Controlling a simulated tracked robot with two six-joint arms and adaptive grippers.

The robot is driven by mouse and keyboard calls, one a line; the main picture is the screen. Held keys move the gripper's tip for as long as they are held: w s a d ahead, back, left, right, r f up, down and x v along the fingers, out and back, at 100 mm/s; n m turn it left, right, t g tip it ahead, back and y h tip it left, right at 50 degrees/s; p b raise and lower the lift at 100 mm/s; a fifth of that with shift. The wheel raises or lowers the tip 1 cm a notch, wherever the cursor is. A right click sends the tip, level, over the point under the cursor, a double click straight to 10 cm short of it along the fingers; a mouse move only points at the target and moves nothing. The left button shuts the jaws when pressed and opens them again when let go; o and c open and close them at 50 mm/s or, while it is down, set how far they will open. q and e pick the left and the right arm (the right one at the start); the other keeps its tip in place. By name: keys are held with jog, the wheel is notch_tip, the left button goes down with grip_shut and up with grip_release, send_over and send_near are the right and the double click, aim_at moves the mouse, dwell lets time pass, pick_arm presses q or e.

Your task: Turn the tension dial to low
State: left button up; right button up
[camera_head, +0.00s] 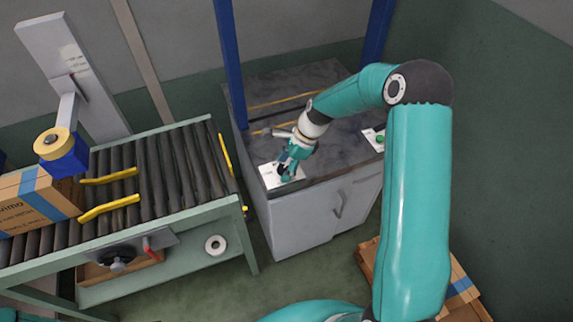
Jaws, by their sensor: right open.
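My right gripper (284,168) is open and reaches down over a white plate (268,175) at the front left of the grey cabinet top. A dial on that plate is not clearly visible, as the gripper covers most of the plate. I cannot tell whether the fingers touch anything there. A black round knob (117,256) with a red lever (152,249) beside it sits on the front side of the conveyor. No label can be read on either. My left gripper is not in view.
The roller conveyor (230,200) stands at the left with a taped cardboard box (38,199) and yellow guides (110,206). A second white plate with a green button (379,139) lies right of my gripper on the cabinet (315,215). Blue posts (229,60) rise from the cabinet.

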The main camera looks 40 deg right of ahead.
jog(key=c, duration=1)
jog(key=shift+d, duration=0.2)
jog(key=shift+c, duration=0.6)
jog(key=shift+a, duration=0.15)
